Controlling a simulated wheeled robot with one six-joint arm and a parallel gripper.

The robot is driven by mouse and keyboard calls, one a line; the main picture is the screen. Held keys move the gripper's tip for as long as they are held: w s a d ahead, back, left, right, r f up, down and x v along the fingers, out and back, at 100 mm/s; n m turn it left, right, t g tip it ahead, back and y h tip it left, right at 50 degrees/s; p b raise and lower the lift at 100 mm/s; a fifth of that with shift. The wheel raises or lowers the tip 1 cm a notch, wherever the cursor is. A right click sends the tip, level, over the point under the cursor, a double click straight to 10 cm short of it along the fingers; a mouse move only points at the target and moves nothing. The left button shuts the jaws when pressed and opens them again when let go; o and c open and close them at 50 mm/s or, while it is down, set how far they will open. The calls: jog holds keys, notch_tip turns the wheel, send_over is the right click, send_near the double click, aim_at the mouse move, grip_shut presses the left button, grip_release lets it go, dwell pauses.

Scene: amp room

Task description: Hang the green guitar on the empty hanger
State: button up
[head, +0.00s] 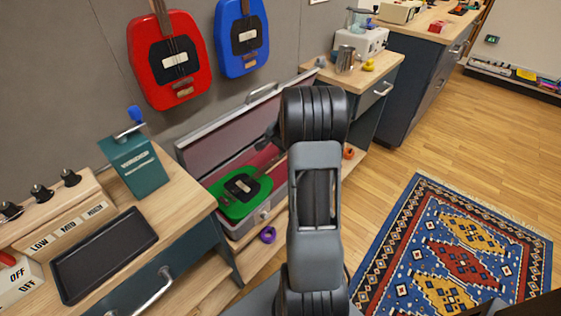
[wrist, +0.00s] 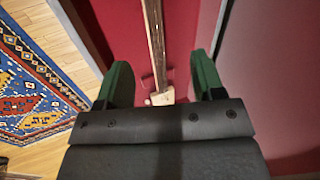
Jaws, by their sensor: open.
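The green guitar (head: 241,190) lies in an open case (head: 220,140) with a red lining, low between two wooden-topped cabinets. Its body shows in the head view; my arm hides the far end of its neck. In the wrist view the guitar neck (wrist: 155,45) runs down between the two green fingers of my gripper (wrist: 161,72), and its pale headstock end lies near the gripper's base. The fingers are spread, with gaps on both sides of the neck. In the head view my gripper is mostly hidden behind my arm. No empty hanger shows in either view.
A red guitar (head: 169,58) and a blue guitar (head: 242,38) hang on the grey wall above the case. A teal box (head: 134,165) and a black tray (head: 104,254) stand on the left cabinet. A patterned rug (head: 460,255) lies on open floor at right.

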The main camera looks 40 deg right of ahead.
jog(key=m+b, duration=0.1)
send_near(273, 164)
jog(key=b+x, duration=0.4)
jog(key=x, duration=0.3)
jog(key=shift+s+b, duration=0.1)
jog(key=shift+b, duration=0.25)
jog(key=shift+b+x, duration=0.6)
jog(key=shift+x, duration=0.7)
jog(key=shift+c, duration=0.4)
grip_shut()
